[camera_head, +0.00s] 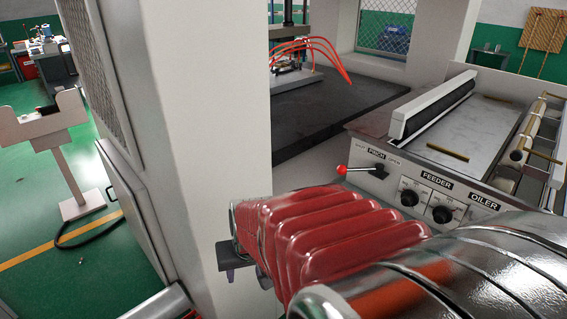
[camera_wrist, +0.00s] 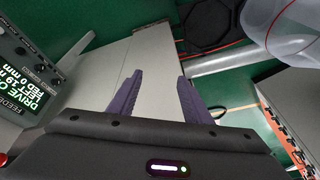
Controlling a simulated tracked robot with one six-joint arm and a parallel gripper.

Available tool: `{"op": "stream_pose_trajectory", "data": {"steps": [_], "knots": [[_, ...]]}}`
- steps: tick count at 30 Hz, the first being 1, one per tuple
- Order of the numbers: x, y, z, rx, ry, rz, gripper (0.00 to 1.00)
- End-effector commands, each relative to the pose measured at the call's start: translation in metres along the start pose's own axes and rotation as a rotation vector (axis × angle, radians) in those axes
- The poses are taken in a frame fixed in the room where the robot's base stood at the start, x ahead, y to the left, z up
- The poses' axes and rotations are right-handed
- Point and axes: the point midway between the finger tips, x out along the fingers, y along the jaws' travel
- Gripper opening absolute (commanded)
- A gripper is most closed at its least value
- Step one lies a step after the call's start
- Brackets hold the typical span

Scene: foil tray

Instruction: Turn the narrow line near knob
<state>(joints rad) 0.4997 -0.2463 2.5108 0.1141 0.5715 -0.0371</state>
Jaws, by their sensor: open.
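Two black round knobs, a left one (camera_head: 409,197) and a right one (camera_head: 441,214), sit on the feeder's front panel in the head view. Each has a pale plate with markings too small to read, so I cannot tell which is the narrow line near knob. In the wrist view a dark panel (camera_wrist: 52,52) at the left carries small knobs and a lit display (camera_wrist: 30,93). My gripper (camera_wrist: 160,76) is open and empty, its purple fingers apart over a pale surface. In the head view it is mostly hidden behind my red arm cover.
A red-balled lever (camera_head: 342,170) juts from the feeder panel, left of the knobs. A pale machine column (camera_head: 205,120) stands at centre left. A clear rounded vessel (camera_wrist: 285,35) is at the wrist view's upper right.

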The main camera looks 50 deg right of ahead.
Motion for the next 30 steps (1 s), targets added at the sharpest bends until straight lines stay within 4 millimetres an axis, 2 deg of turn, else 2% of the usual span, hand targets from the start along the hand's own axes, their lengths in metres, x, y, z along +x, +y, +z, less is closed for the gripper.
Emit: {"op": "stream_pose_trajectory", "data": {"steps": [1,8,16,22,26,30], "knots": [[0.013,0.013,-0.003,0.042,0.0,0.009,0.45],[0.061,0.069,-0.022,0.213,0.071,0.054,0.45],[0.109,0.155,-0.035,0.403,0.216,0.168,0.45],[0.126,0.223,-0.037,0.509,0.353,0.29,0.45],[0.127,0.265,-0.035,0.556,0.445,0.389,0.45],[0.12,0.306,-0.03,0.584,0.546,0.507,0.45]]}}
